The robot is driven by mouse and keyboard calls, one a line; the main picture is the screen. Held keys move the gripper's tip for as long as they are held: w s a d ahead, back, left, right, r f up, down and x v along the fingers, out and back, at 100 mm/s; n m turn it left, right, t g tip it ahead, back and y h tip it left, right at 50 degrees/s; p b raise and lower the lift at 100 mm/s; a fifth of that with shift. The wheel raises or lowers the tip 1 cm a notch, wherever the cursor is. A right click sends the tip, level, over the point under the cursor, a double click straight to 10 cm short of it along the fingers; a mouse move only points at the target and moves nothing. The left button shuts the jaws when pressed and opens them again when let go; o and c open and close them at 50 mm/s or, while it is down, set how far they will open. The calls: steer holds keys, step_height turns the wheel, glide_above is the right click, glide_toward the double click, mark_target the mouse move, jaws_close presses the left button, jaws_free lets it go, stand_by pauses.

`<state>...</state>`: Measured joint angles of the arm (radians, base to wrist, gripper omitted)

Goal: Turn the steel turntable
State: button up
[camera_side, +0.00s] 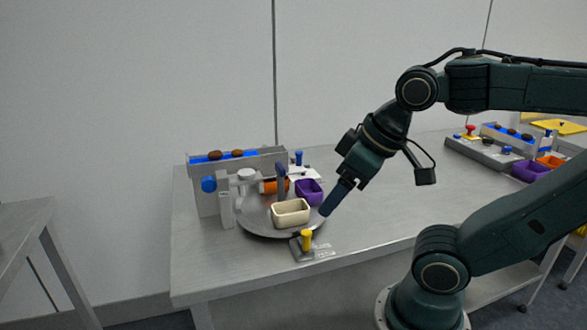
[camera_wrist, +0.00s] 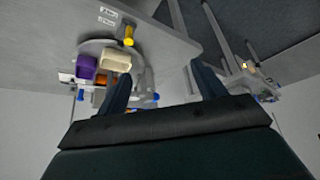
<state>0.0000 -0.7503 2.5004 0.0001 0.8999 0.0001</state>
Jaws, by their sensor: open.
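The steel turntable (camera_side: 257,221) is a round grey disc on the left part of the bench. It carries a cream bin (camera_side: 290,213) at the front, a purple bin (camera_side: 309,192) behind it to the right, and an orange bin (camera_side: 268,187) towards the back. My gripper (camera_side: 326,212) is open and points down at the turntable's right rim; I cannot tell whether it touches. In the wrist view, the fingers of my gripper (camera_wrist: 160,70) are spread with nothing between them. The cream bin (camera_wrist: 116,61) and purple bin (camera_wrist: 86,64) show beyond the left finger.
A yellow knob (camera_side: 307,240) on a small base stands in front of the turntable. A grey chute (camera_side: 238,170) with dark dates on a blue belt stands behind it. A dark post (camera_side: 281,180) rises near the orange bin. Similar equipment (camera_side: 490,150) is at the right. The bench (camera_side: 210,265) is clear in front.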

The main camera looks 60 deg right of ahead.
stand_by(0.4)
steer(key=shift+r, duration=0.1)
steer(key=c, duration=0.6)
steer(key=shift+w+d+r, duration=0.1)
steer(key=shift+w, duration=0.1)
steer(key=shift+c, duration=0.4)
step_height(320, 180, up, 4)
steer(key=m+g, duration=0.6)
steer(key=m, duration=0.3)
glide_above(280, 165)
steer(key=shift+s, duration=0.1)
step_height(280, 165, down, 14)
